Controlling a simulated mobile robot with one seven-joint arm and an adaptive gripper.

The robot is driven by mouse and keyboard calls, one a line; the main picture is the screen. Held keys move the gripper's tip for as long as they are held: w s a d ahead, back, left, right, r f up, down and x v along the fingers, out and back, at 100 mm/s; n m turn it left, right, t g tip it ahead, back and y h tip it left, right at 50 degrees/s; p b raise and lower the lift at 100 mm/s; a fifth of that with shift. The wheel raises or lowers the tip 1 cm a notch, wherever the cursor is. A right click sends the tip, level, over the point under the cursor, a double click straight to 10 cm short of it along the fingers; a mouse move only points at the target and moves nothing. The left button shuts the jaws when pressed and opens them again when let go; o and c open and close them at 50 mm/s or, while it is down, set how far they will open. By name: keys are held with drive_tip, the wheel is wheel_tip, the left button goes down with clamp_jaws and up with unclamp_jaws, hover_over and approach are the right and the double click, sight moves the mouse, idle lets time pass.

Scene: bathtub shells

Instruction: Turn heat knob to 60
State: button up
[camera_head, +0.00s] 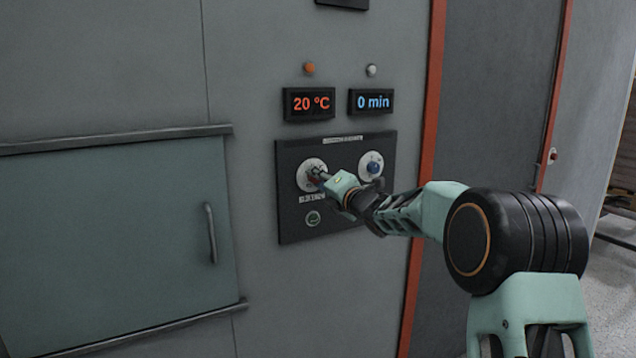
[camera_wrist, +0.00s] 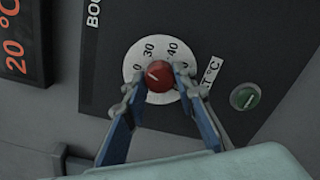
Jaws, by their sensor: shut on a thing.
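The heat knob is a red round knob (camera_wrist: 160,76) on a white dial (camera_wrist: 141,55) with numbers such as 30 and 40, seen in the wrist view. In the head view the dial (camera_head: 308,166) is at the left of a black control panel (camera_head: 335,225), and my gripper hides most of the knob. My gripper (camera_wrist: 158,83) is shut on the red knob, one finger on each side; it also shows in the head view (camera_head: 322,178). The temperature display (camera_head: 309,104) above the panel reads 20 °C.
A blue knob (camera_head: 373,166) on a second white dial sits close to the right of my gripper. A green round control (camera_wrist: 245,96) is below the heat dial. A time display (camera_head: 371,102) reads 0 min. A closed door with a handle (camera_head: 211,233) is at left.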

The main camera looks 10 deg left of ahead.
drive_tip(key=shift+f+m+p, duration=0.1)
drive_tip(key=shift+m+p, duration=4.55)
drive_tip(key=shift+m, duration=13.35)
drive_tip(key=o, duration=1.2)
drive_tip(key=shift+c, duration=0.2)
